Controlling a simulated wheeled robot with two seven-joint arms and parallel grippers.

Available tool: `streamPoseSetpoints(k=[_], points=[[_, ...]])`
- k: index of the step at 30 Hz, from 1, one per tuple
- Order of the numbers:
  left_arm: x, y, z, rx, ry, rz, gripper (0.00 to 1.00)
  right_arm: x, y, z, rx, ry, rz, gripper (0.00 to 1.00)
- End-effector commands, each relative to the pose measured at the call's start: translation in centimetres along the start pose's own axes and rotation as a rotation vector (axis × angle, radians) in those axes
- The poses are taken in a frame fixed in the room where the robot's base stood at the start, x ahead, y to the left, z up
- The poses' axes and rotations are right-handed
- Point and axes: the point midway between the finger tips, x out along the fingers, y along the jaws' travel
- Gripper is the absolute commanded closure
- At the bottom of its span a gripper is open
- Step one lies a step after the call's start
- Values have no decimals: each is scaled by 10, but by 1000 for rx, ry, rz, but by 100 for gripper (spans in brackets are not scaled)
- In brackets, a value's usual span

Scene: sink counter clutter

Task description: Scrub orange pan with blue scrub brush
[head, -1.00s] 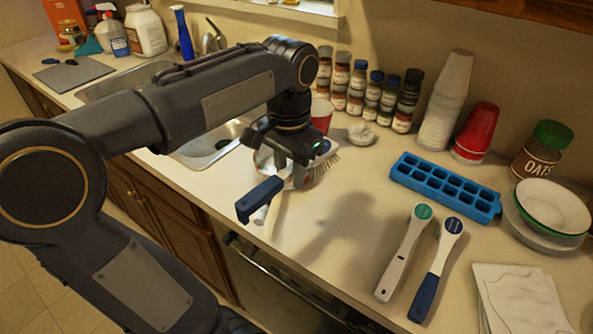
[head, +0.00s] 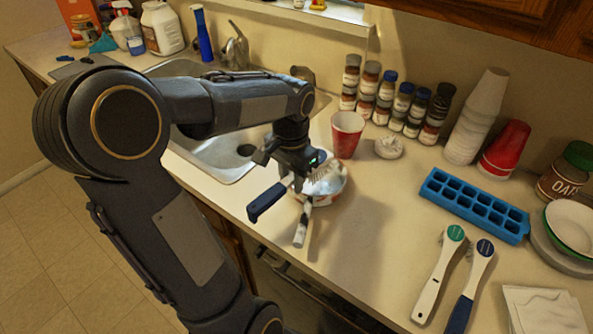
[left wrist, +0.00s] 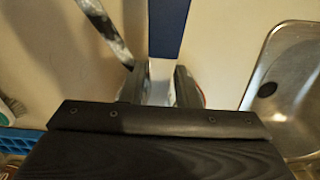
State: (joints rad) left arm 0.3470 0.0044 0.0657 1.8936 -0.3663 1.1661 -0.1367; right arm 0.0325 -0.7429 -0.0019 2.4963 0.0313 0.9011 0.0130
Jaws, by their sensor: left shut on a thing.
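My left gripper (head: 298,163) is shut on the blue scrub brush (head: 266,202), low over the counter. The brush's blue handle points to the front left, and its pale bristles (head: 327,180) are at the pan. The blue handle also shows between the fingers in the left wrist view (left wrist: 168,28). The pan (head: 331,197), whitish with orange-red on its side, sits on the counter under the brush. Its mottled handle (head: 302,226) points toward the front edge. The gripper and brush hide part of the pan; I cannot tell if the bristles touch it. My right gripper is out of view.
A red cup (head: 346,134) stands just behind the pan, with a sink (head: 222,165) to the left. Spice jars (head: 404,108), stacked cups and a blue ice tray (head: 474,205) are right. Two brushes (head: 438,275) lie front right. Counter between pan and brushes is clear.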

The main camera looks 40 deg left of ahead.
Motion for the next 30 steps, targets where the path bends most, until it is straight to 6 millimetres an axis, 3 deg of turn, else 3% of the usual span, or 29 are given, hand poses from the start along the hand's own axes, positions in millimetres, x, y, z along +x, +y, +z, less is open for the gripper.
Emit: streamPoseSetpoints(k=[15, 30], points=[[52, 0, 0, 0, -1, 0, 90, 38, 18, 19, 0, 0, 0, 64], [58, 1, 1, 1, -3, 1, 90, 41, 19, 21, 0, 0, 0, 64]])
